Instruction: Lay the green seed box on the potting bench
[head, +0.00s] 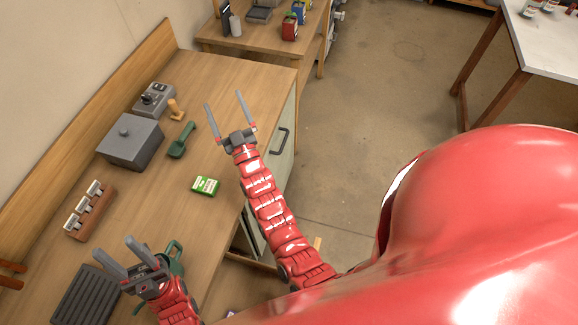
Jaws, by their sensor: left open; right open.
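A small green box with a white label (205,186), which looks like the seed box, lies flat on the wooden worktop (150,215) near its right edge. I cannot tell which surface is the potting bench. My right gripper (226,102) is open and empty, beyond the box and near the worktop's right edge. My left gripper (121,255) is open and empty, at the near left over the worktop. Neither gripper touches the green box.
On the worktop are a grey lidded box (130,145), a green scoop (181,140), a brown rack (88,211), a dark ribbed tray (85,297) and a green watering can (176,262). A second wooden table (258,40) stands behind; a white-topped table (545,40) stands right.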

